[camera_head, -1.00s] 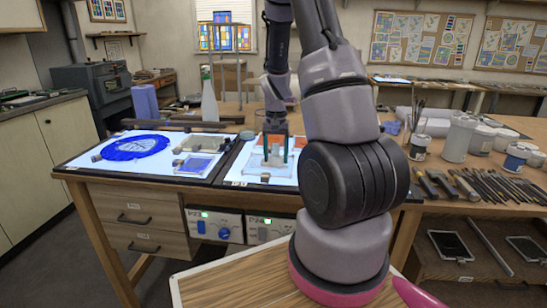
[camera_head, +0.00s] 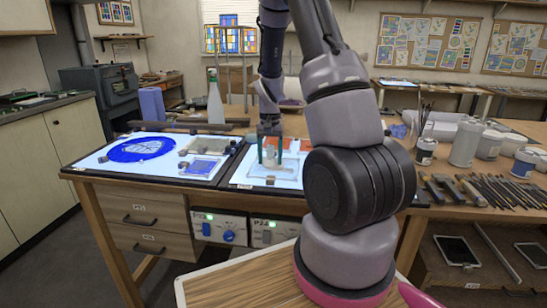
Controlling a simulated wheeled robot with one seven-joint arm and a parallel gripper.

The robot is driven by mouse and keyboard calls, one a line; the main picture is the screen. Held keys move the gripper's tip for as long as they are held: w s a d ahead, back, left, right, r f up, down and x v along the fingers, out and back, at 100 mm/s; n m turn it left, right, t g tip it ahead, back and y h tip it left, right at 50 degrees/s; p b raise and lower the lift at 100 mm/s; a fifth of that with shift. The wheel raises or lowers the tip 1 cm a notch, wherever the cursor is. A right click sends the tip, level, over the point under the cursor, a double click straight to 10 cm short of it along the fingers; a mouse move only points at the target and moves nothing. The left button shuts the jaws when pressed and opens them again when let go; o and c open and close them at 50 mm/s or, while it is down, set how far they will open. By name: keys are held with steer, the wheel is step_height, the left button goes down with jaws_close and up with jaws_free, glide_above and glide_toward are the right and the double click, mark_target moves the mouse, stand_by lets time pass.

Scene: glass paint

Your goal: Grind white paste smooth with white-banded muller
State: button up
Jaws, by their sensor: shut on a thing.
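My gripper (camera_head: 270,153) points down over the right lit panel (camera_head: 237,179) on the bench. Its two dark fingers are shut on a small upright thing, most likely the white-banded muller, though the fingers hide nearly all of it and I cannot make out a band. Below the fingers lies a pale glass slab (camera_head: 291,170) on the lit panel. White paste on the slab is too small and pale to tell from the glass. I cannot tell whether the held thing touches the slab.
On the left lit panel are a round blue piece (camera_head: 141,149) and a blue slab (camera_head: 203,167). A bottle (camera_head: 215,102) stands behind. Jars (camera_head: 466,142), brushes and tools crowd the bench to the right. My arm hides part of the bench.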

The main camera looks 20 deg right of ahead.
mark_target(280, 167)
steer(key=shift+s+a, duration=0.2)
steer(key=shift+a, duration=0.2)
steer(key=shift+s+d+f, duration=0.1)
steer(key=shift+s+d, duration=0.1)
steer(key=shift+s, duration=0.65)
steer(key=shift+s+d, duration=0.7)
steer(key=shift+d, duration=0.2)
steer(key=shift+w+d, duration=0.35)
steer(key=shift+d, duration=0.45)
steer(key=shift+r, duration=2.65)
steer(key=shift+w+a+f, duration=0.1)
steer(key=shift+a+f, duration=0.05)
steer(key=shift+f, duration=1.95)
